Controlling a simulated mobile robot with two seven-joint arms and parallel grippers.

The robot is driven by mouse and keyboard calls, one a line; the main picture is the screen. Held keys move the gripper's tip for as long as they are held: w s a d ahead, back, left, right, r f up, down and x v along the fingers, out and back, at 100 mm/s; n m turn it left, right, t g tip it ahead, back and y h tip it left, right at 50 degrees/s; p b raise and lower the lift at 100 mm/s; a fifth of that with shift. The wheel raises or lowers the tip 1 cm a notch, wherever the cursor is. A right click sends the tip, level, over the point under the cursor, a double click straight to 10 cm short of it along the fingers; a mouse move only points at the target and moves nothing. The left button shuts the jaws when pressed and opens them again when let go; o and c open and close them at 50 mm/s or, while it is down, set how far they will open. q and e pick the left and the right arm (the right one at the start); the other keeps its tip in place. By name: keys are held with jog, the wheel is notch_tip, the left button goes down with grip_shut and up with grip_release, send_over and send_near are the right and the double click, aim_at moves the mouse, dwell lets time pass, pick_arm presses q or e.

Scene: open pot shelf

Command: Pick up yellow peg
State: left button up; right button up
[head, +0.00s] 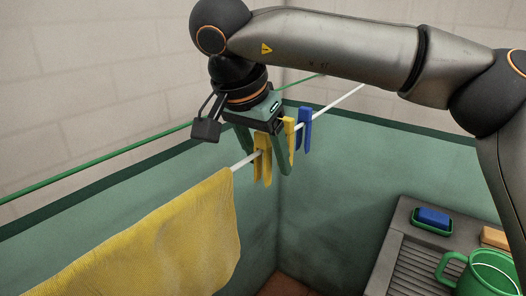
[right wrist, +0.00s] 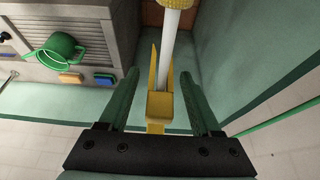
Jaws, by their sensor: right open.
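A yellow peg (head: 262,160) sits upright on a white line (head: 246,159), just beyond the end of a hanging yellow cloth (head: 170,230). My right gripper (head: 264,152) is open above the line, with one green finger on either side of this peg. In the right wrist view the yellow peg (right wrist: 159,104) lies between the open fingers of the right gripper (right wrist: 159,78), with a gap on both sides. A second yellow peg (head: 289,131) stands farther along the line in the head view. My left gripper is in neither view.
A blue peg (head: 304,129) is on the line close behind the second yellow peg. A green line (head: 95,165) runs behind. At lower right, a grey counter (head: 386,262) bears a blue sponge (head: 433,216) in a green dish, an orange block (head: 496,237) and a green pot (head: 484,274).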

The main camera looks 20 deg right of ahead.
jog(key=shift+d+f, duration=0.1)
jog(key=shift+f, duration=0.2)
jog(key=shift+c, duration=0.3)
grip_shut()
